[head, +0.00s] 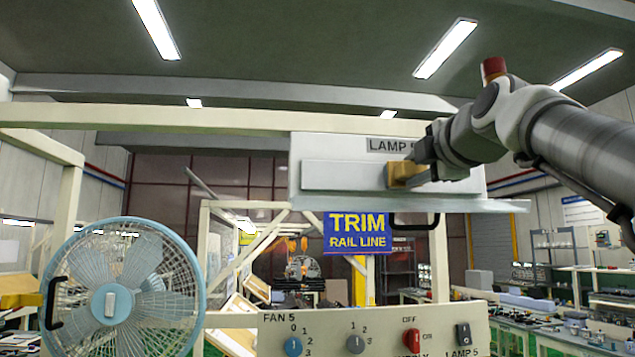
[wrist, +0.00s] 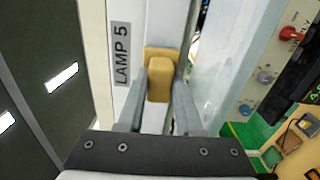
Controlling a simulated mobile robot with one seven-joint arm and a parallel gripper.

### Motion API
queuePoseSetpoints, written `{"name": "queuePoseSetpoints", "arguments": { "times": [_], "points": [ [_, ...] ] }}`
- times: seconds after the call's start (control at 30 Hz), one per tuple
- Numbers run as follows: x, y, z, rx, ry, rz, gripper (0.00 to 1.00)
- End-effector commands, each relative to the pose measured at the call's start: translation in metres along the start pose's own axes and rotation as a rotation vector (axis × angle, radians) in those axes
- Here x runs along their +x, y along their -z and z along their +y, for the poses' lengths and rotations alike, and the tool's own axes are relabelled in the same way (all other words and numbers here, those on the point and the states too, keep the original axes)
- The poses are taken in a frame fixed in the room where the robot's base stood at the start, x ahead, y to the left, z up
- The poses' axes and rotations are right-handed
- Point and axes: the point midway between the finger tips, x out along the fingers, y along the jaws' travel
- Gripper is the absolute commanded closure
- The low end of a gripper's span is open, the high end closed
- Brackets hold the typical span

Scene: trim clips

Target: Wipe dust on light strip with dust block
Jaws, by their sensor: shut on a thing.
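The lamp housing (head: 330,148), labelled LAMP 5, hangs at the upper middle of the head view. The light strip (head: 340,176) is a long pale grey bar along its front; I cannot make out dust on it. The dust block (head: 400,174) is yellow, at the right part of the strip. In the wrist view the block (wrist: 160,85) shows a wider pad at its far end. My gripper (head: 411,170) is shut on the block, with a finger on each side (wrist: 163,78). The block seems against the strip, but I cannot tell if it touches.
A ledge (head: 430,205) juts out below the lamp, with a black handle (head: 415,222) under it. A cream beam (head: 200,118) runs behind. A blue fan (head: 115,290) stands at lower left. A control panel (head: 380,330) with knobs and switches is below.

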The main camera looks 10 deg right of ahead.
Motion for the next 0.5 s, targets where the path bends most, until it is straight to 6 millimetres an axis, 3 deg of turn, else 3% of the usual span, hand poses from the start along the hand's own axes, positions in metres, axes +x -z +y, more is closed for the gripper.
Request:
{"name": "queuePoseSetpoints", "arguments": {
  "times": [0.2,0.5],
  "points": [
    [0.0,-0.019,0.001,0.002,0.003,0.0,1.0],
    [-0.001,-0.031,0.0,0.001,0.001,0.0,1.0]
  ]
}}
